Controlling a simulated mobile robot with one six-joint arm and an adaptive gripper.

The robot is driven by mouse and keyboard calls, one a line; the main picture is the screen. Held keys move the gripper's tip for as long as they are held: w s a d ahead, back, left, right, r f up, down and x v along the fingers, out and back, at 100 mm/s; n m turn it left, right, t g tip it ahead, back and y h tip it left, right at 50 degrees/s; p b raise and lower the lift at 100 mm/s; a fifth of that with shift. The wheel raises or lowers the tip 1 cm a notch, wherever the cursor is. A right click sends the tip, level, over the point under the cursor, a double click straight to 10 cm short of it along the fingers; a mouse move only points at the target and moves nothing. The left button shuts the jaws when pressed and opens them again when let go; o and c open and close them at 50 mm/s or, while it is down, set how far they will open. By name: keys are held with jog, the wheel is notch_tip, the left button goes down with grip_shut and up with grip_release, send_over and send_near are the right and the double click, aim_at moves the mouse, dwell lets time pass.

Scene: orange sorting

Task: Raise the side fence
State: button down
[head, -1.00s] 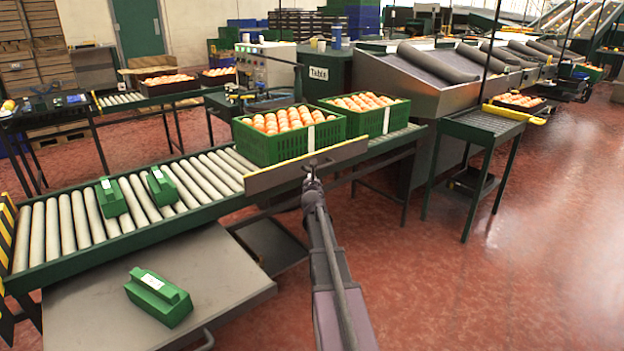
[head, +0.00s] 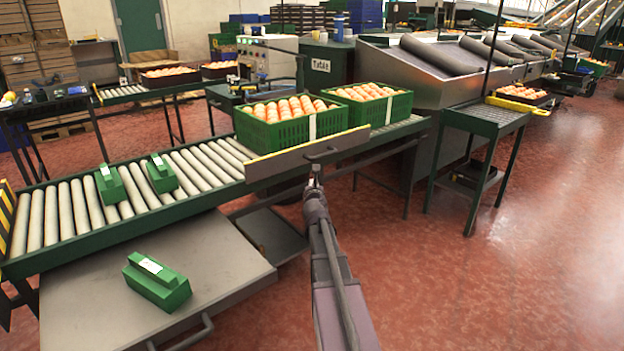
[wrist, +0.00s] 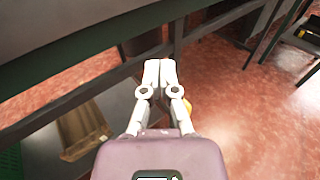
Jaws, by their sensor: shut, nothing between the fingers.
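The side fence (head: 285,164) is a long grey panel with a yellow top edge. In the head view it stands upright along the near side of the roller conveyor (head: 75,212), in front of the orange crates. A small dark handle (head: 322,153) is on its near face. My gripper (head: 315,168) is just below the handle, near the fence's lower edge, and looks apart from the handle. In the wrist view my gripper (wrist: 159,70) has its fingers together with nothing between them. A broad grey surface crosses the top of that view; I cannot tell whether it is the fence.
Two green crates of oranges, left (head: 285,129) and right (head: 372,103), stand on the conveyor behind the fence. Green blocks lie on the rollers, and another (head: 157,282) lies on a grey shelf (head: 90,310). The red floor (head: 540,240) there is clear.

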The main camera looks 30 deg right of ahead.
jog(key=v, duration=0.4)
jog(key=shift+s+a, duration=0.2)
jog(key=shift+s, duration=0.05)
dwell(0.5)
